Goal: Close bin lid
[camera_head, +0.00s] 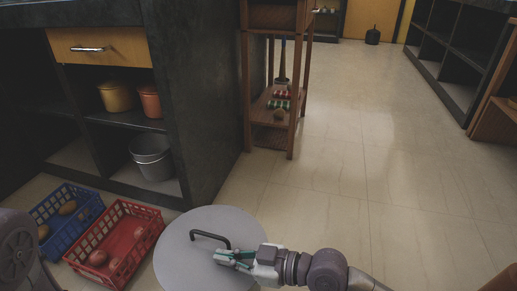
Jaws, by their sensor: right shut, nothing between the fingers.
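A round grey bin lid (190,262) with a dark bent handle (213,237) is at the bottom centre of the head view. The bin's body below it is hidden or out of frame, so I cannot tell how the lid sits on it. My right gripper (222,257) comes in from the lower right, over the lid. Its fingers are shut and empty, beside the handle on its near side; I cannot tell whether they touch it. Part of my left arm (15,255) shows at the lower left edge, but its gripper is out of view.
A blue crate (62,199) and a red crate (140,212) with roundish items stand left of the lid. A dark counter (207,80) with shelves holding pots and a grey bucket (153,160) is behind. A wooden rack (292,130) stands further back. The floor at right is clear.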

